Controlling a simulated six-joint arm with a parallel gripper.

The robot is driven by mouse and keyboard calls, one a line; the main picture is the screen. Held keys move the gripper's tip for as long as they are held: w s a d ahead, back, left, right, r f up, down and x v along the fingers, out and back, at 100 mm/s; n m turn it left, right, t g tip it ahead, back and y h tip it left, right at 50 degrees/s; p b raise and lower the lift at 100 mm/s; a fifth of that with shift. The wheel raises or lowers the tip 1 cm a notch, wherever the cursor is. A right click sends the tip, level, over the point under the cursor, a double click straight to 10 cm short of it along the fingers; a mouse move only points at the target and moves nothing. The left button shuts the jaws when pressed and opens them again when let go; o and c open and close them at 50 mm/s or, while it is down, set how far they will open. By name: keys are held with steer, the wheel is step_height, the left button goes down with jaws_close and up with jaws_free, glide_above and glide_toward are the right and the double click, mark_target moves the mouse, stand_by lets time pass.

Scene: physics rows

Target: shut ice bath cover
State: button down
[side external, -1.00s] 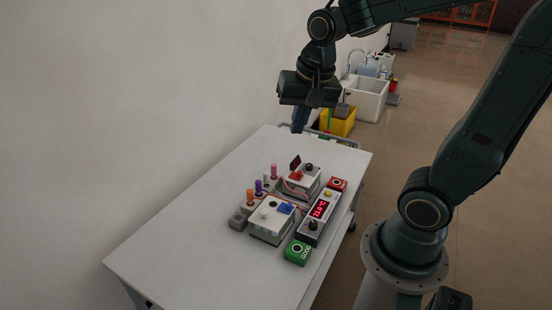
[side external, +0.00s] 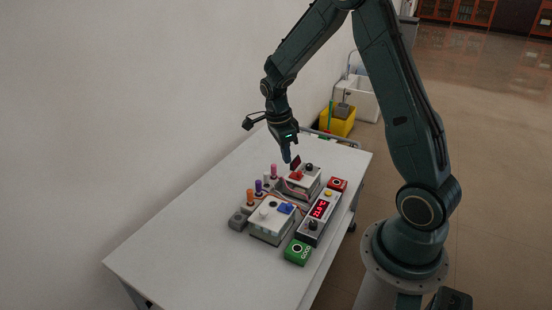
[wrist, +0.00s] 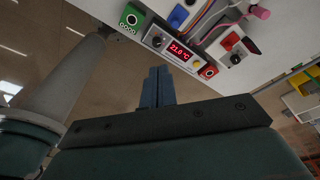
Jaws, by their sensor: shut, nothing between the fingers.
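My gripper (side external: 287,158) is shut and empty, pointing down above the table just behind the rear white box. Its closed fingers also show in the wrist view (wrist: 158,78). The front white box (side external: 267,226) carries a blue part (side external: 285,208) and a pale knob on top. The rear white box (side external: 303,187) has a red part (side external: 296,176) and a black knob on top. A small dark red panel (side external: 295,162) stands upright at its back, close to my fingertips; I cannot tell if they touch. No label shows which box is the ice bath.
A controller with a red display (side external: 320,208) lies right of the boxes, between a green button box (side external: 297,252) and a red button box (side external: 338,184). Orange, purple and pink-topped pegs (side external: 258,186) and wires lie left. The near table (side external: 190,255) is clear.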

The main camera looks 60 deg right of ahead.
steer(key=s+d+f+m+g, duration=0.1)
steer(key=d+f+m, duration=0.1)
steer(key=f+m, duration=0.2)
steer(key=s+d+f+m+g, duration=0.1)
steer(key=d+f+m, duration=0.2)
steer(key=f, duration=0.6)
steer(key=shift+m+y, duration=0.3)
steer(key=shift+m, duration=0.1)
steer(key=shift+f, duration=0.1)
steer(key=x, duration=0.9)
steer(key=shift+s+f, duration=0.2)
steer(key=shift+f, duration=0.1)
steer(key=shift+w+a+f, duration=0.1)
steer(key=shift+w+a, duration=0.05)
steer(key=shift+w, duration=0.85)
steer(key=shift+w+a, duration=0.15)
steer(key=shift+w, duration=0.85)
